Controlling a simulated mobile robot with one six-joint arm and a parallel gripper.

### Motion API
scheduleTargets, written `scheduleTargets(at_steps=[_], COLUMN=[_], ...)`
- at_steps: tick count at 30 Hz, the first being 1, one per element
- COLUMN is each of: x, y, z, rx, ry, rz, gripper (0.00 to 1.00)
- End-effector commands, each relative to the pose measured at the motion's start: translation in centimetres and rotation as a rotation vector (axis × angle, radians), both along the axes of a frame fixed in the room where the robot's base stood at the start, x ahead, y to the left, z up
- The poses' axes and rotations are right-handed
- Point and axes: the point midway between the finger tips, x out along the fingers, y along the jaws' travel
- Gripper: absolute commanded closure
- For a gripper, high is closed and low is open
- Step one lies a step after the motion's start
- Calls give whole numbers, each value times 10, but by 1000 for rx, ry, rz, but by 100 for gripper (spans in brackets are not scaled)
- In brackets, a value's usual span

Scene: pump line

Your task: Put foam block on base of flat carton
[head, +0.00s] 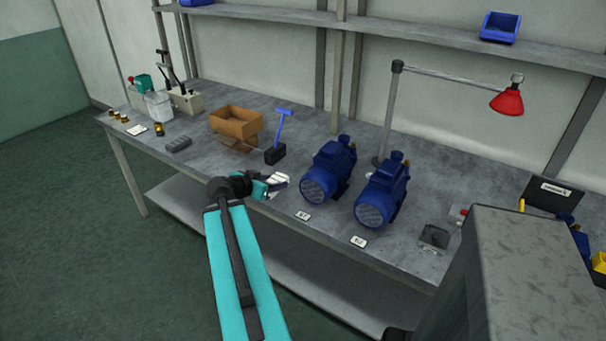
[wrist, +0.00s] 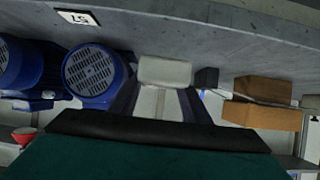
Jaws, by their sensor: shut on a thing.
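My gripper (head: 275,184) is above the front part of the bench, left of the blue motors. It is shut on a pale block, the foam block (wrist: 165,72), which shows between the two dark fingers in the wrist view. In the head view the block is small and partly covered by the gripper. The brown carton (head: 237,121) stands open at the top on the bench, beyond and left of my gripper, with a brown flap low at its front. It also shows at the right of the wrist view (wrist: 262,115). Its inside floor is hidden.
A black block with a blue handle (head: 275,154) stands between carton and gripper. Two blue motors (head: 329,172) are close on the right. A red lamp (head: 507,101) overhangs the right side. Bench front left is fairly clear.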

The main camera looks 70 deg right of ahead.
Motion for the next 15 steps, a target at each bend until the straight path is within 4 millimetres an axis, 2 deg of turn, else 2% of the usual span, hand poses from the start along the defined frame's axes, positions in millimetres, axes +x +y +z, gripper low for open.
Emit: scheduleTargets(at_steps=[8, 15], x=[1, 1], y=[-1, -20], z=[0, -3], rx=[0, 0], ry=[0, 1], rz=[1, 0], gripper=[78, 78])
